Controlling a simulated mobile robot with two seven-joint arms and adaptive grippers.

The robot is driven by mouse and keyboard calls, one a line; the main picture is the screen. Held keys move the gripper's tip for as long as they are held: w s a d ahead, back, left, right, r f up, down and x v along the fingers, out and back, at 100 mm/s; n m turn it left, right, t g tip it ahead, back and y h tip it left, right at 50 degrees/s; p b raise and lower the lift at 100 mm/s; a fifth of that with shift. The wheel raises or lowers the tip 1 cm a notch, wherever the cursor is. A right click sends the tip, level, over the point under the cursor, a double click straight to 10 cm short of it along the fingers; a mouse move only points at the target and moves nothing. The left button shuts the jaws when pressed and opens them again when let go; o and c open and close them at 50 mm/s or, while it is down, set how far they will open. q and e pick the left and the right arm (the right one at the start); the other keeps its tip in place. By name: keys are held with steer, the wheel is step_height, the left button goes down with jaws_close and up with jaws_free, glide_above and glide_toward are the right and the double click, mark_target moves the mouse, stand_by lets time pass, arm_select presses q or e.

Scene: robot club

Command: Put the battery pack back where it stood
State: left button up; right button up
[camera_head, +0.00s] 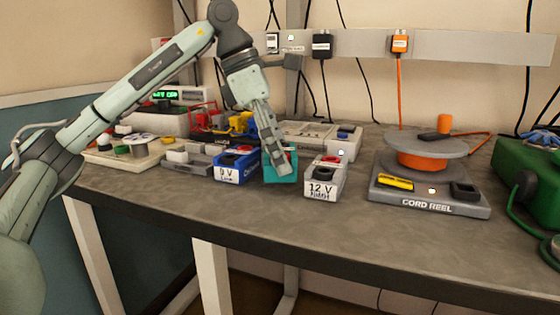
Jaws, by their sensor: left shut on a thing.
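My left gripper (278,160) reaches down from above to the bench and is shut on a teal pack (281,180). The fingers cover part of the pack's top. The teal pack is between a blue pack (236,168) labelled 9 V on its left and a white pack (323,180) labelled 12 V on its right. It looks upright and at bench level; I cannot tell whether its base touches the bench. Its label is not readable. My right gripper is out of view.
The grey bench (300,222) is clear along its front. A cord reel (430,185) stands to the right, with a green case (530,180) beyond it. Grey trays and small parts crowd the left. Cables hang from a wall rail (460,46) behind.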

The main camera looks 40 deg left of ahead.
arm_select(q)
steer(key=shift+f, duration=0.65)
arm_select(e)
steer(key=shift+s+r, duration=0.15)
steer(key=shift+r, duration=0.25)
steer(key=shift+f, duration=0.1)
arm_select(q)
steer(key=shift+f, duration=0.1)
steer(key=o, duration=1.6)
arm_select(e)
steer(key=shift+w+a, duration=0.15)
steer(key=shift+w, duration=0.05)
